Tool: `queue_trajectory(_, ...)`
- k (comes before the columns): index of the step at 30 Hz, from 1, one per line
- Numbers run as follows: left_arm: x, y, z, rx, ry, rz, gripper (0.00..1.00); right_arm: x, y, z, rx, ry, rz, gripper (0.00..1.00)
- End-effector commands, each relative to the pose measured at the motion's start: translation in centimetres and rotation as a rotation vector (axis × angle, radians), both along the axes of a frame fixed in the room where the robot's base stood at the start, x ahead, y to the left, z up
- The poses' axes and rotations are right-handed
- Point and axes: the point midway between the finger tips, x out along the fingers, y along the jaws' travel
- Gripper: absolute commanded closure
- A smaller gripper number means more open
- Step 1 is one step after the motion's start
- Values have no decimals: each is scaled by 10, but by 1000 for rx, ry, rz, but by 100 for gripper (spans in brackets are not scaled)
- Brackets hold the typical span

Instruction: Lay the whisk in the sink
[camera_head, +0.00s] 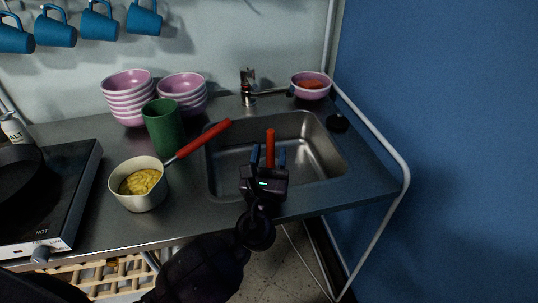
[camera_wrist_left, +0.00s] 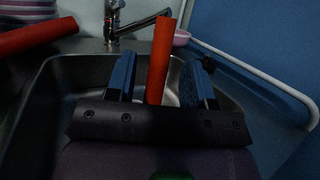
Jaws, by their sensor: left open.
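The whisk shows only as a red handle (camera_head: 270,137) over the sink (camera_head: 318,150); its wire end is hidden behind my gripper. My left gripper (camera_head: 268,157) is over the front part of the sink, its blue fingers open on either side of the handle. In the left wrist view the handle (camera_wrist_left: 160,50) rises between the two spread fingers (camera_wrist_left: 159,78), with a gap visible on its right side. I cannot tell whether the whisk rests on the sink floor. My right gripper is not in view.
A green cup (camera_head: 164,128), pink bowls (camera_head: 127,98) and a tap (camera_head: 248,88) stand behind. A hot plate (camera_head: 70,190) is at left, a blue wall at right.

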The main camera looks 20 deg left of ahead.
Motion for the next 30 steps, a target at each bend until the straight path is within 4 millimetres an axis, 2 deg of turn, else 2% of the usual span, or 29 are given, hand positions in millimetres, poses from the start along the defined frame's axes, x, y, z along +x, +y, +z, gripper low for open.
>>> queue_trajectory(1,-2,-1,-18,6,34,-1,52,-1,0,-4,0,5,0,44)
queue_trajectory(7,-4,-1,-5,7,32,-1,52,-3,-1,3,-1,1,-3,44)
queue_trajectory(12,-35,-7,-16,4,31,0,52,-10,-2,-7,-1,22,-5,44)
queue_trajectory(24,-111,-21,-10,5,22,2,52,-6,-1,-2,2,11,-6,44)
queue_trajectory(30,-137,-27,-8,5,19,1,52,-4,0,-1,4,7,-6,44)
